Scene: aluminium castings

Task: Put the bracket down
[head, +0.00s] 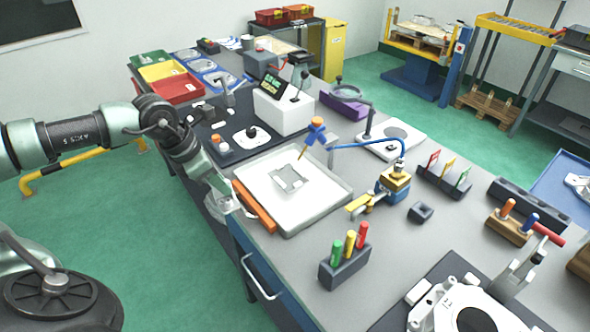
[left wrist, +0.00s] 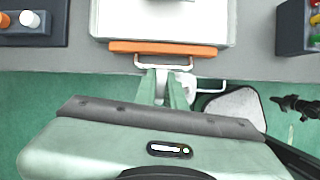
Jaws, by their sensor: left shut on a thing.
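My left gripper (head: 226,197) is at the near left edge of the grey workbench, beside the white tray (head: 328,205). A flat grey square casting (head: 287,178) lies in the tray. My right gripper is not seen.
A dark block with colored-handled tools (head: 344,268) stands right of the tray's near corner. A blue-and-orange probe (head: 315,130) stands over the tray's far side. A drawer handle (head: 258,278) sticks out below the bench edge. The tray floor around the casting is clear.

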